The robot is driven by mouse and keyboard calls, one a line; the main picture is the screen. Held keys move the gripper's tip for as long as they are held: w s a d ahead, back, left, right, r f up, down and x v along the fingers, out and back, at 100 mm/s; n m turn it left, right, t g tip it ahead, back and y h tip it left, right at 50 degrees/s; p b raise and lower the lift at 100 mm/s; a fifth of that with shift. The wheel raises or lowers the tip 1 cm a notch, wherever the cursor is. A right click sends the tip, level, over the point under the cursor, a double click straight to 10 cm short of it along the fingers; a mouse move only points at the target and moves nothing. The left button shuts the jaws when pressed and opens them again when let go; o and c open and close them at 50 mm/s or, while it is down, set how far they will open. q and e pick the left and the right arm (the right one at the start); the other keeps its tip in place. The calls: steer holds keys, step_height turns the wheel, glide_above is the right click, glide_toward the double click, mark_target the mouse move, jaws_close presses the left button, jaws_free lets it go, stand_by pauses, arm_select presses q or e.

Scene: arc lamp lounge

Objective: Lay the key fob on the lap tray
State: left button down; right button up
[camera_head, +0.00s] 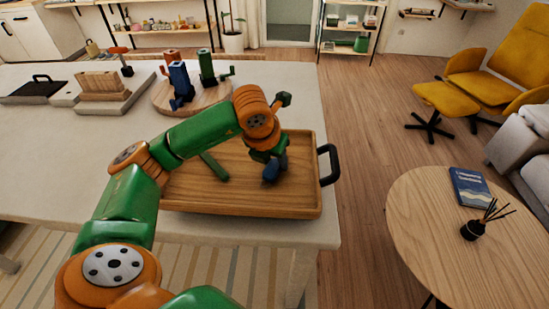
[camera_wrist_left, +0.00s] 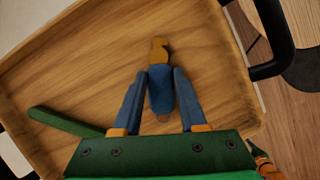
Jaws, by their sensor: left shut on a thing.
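The lap tray (camera_head: 230,203) is a wooden tray with raised rims and a black handle. It lies near the right front of the pale table, and its grain fills much of the left wrist view (camera_wrist_left: 95,65). My left gripper (camera_head: 271,173) is over the right part of the tray, pointing down. In the left wrist view its blue fingers (camera_wrist_left: 160,98) are shut on the key fob (camera_wrist_left: 161,90), a small blue piece with a tan end. I cannot tell whether the fob touches the tray floor. In the head view the fob is hard to make out. My right gripper is out of view.
A green stick-like thing (camera_head: 214,166) shows over the tray's middle. Behind the tray, a round wooden board (camera_head: 205,105) holds blue, green and orange pieces. Farther left stand a wooden rack (camera_head: 102,86) and a dark tray (camera_head: 38,90). A round table (camera_head: 430,235) stands at right.

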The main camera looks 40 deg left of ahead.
arm_select(q)
steer(key=shift+w+f, duration=0.1)
steer(key=shift+f, duration=0.05)
steer(key=shift+c, duration=2.3)
jaws_free()
steer(key=shift+r, duration=0.3)
steer(key=shift+d+r, duration=0.1)
steer(key=shift+r, duration=0.2)
steer(key=p+v, duration=0.1)
steer(key=v, duration=1)
steer(key=shift+s+r, duration=0.15)
steer(key=shift+s, duration=0.05)
